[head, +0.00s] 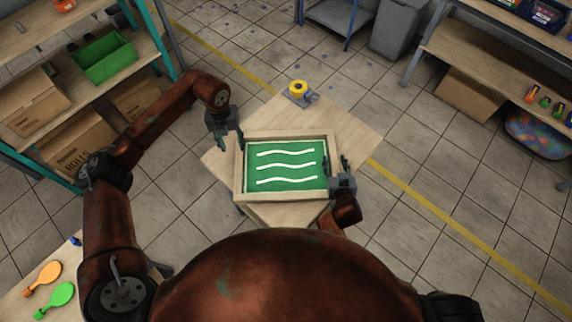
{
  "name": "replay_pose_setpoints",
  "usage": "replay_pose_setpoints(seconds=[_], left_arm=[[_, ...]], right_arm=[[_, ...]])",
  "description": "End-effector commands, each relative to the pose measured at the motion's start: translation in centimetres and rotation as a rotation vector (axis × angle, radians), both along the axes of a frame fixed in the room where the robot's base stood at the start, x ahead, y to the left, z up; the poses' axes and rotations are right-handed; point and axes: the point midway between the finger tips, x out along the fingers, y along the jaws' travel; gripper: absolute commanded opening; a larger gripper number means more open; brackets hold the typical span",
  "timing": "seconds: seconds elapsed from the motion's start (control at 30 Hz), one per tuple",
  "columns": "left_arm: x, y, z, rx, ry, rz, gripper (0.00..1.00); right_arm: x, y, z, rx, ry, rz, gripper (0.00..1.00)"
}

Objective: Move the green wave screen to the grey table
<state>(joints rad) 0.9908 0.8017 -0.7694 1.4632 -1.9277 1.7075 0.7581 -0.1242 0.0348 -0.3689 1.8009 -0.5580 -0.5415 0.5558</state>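The green wave screen (286,167) has a pale wooden frame around a green panel with three white wavy lines. It lies over a small wood-topped table (350,128) in front of me. My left gripper (231,142) is at the frame's upper left corner, its fingers apart; I see no clear grip. My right gripper (337,166) is at the frame's right side, with one finger over the inner edge and one outside. I cannot tell whether it presses on the rail. A grey table with blue legs (335,14) is partly in view at the top.
A yellow tape roll on a dispenser (299,89) stands at the table's far corner. Shelves with a green bin (104,57) and cardboard boxes (32,104) are at left. A grey bin (398,30) stands at the top. Tiled floor is clear at right.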

Motion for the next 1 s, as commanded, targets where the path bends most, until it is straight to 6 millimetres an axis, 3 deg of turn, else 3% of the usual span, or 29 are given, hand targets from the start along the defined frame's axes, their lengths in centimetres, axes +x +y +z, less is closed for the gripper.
replay_pose_setpoints(seconds=[0.17,0.5,0.7,1.0], left_arm=[[0.0,0.0,0.4,0.001,0.000,0.000,0.39],[0.0,0.0,0.4,0.000,0.000,0.000,0.39],[0.0,0.0,0.4,0.000,0.000,0.000,0.39],[0.0,0.0,0.4,0.000,0.000,0.000,0.39]], right_arm=[[-1.1,-0.1,0.4,0.001,0.001,0.000,0.39],[-7.2,-0.3,3.1,0.002,0.002,-0.001,0.39],[-10.0,-0.4,4.4,0.000,0.002,0.000,0.39],[-11.0,-0.5,4.9,0.000,0.001,0.000,0.39]])
